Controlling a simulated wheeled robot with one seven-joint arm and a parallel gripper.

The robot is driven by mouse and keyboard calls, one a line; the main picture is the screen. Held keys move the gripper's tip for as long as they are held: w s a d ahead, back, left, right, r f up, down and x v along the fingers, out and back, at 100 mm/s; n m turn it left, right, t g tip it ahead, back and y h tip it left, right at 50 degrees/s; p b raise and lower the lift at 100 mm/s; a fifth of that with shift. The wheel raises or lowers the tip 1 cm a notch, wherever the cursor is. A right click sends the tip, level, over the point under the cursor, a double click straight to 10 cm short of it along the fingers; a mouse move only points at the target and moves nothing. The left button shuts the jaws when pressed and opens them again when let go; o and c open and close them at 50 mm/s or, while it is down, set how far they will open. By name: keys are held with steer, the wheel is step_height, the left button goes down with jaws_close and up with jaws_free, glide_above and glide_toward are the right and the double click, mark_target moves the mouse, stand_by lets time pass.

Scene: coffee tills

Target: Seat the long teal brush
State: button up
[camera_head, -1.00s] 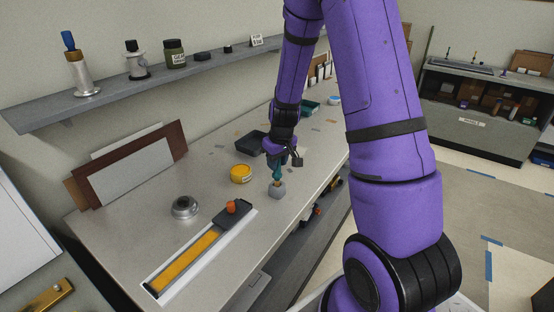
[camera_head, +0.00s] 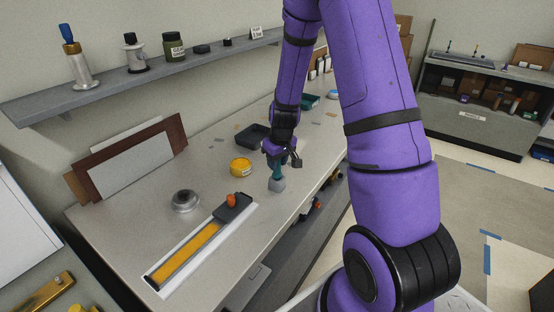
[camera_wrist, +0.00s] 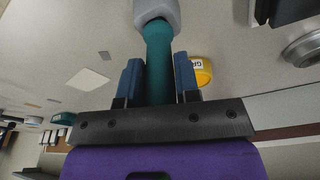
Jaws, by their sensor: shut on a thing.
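The teal brush (camera_head: 277,171) stands about upright below my gripper (camera_head: 279,157) on the workbench. In the wrist view its thick teal shaft (camera_wrist: 158,62) lies between the two blue finger pads of my gripper (camera_wrist: 158,80), which is shut on it. The far end of the shaft meets a small grey block (camera_head: 277,186), which also shows at the top of the wrist view (camera_wrist: 157,11). No gap shows between shaft and block. How deep the brush sits in the block is hidden, and its bristles are not visible.
On the bench (camera_head: 135,215), a yellow tin (camera_head: 241,167) stands left of the brush, with a dark tray (camera_head: 253,136) behind. A round metal pot (camera_head: 185,200) and a long yellow-filled tray (camera_head: 190,250) lie nearer. The bench's right edge is close to the grey block.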

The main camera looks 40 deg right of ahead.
steer(key=shift+f, duration=0.45)
steer(key=o, duration=1.1)
steer(key=shift+c, duration=0.2)
steer(key=shift+r, duration=0.1)
step_height(320, 180, up, 10)
steer(key=s, duration=0.2)
steer(key=shift+r, duration=0.2)
steer(key=shift+r, duration=0.1)
